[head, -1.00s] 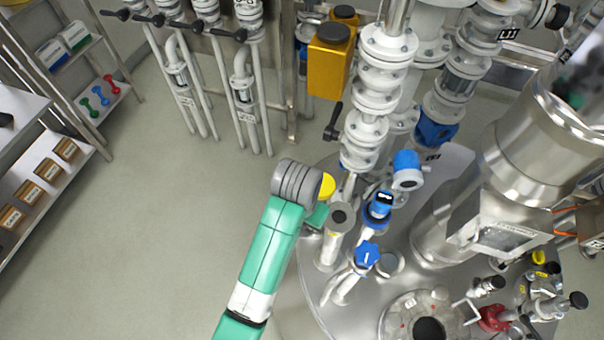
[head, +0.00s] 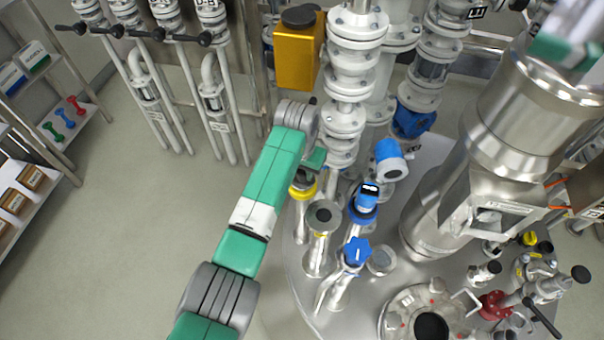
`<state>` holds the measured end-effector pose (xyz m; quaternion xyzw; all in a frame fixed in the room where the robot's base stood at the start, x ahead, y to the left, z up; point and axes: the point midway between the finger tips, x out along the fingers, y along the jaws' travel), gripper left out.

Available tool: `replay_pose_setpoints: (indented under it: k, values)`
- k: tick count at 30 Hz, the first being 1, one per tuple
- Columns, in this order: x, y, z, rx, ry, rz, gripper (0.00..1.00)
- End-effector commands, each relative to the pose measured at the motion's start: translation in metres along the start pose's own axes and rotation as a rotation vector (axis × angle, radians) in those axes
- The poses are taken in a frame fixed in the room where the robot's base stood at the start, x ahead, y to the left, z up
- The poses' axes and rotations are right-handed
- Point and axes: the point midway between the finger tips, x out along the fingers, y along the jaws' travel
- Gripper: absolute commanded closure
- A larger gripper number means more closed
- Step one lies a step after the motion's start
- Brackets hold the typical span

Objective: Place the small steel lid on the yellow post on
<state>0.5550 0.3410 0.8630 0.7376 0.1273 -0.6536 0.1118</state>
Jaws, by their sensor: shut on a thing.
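The yellow post (head: 304,191) is a slim steel pipe with a yellow collar, standing at the left edge of the round steel vessel top. My gripper (head: 305,176) is right at the post's upper end, below the green end of my arm. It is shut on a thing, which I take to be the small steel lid. The wrist and hand hide most of the fingers and the lid. A dark round shape shows at the post's top; I cannot tell whether it is the lid or the post's own opening, nor whether the lid touches the post.
Close to the right stand a grey-topped steel post (head: 322,216), a blue-capped fitting (head: 366,199) and a blue knob (head: 356,252). White flanged piping (head: 345,120) and a yellow box (head: 299,55) rise behind. A large steel cylinder (head: 470,190) stands right. The floor at left is clear.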

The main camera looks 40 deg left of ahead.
Motion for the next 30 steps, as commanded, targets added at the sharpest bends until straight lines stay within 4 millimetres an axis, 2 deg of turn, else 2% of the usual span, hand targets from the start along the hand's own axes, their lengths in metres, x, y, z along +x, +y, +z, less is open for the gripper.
replay_pose_setpoints:
  k: [1, 11, 12, 15, 24, 26, 30]
  values:
    - [0.011, 0.0, 0.001, 0.0, 0.0, 0.0, 1.0]
    - [0.013, 0.0, 0.002, -0.001, 0.0, 0.0, 1.0]
    - [0.013, 0.0, 0.002, -0.001, 0.0, 0.0, 0.7]
    - [0.013, 0.0, 0.002, -0.001, 0.0, 0.0, 0.52]
    - [0.01, 0.0, 0.001, -0.001, 0.001, 0.0, 0.52]
    - [0.0, 0.0, 0.0, 0.0, 0.003, 0.0, 0.52]
    - [-0.036, 0.0, 0.0, 0.0, 0.005, -0.001, 0.52]
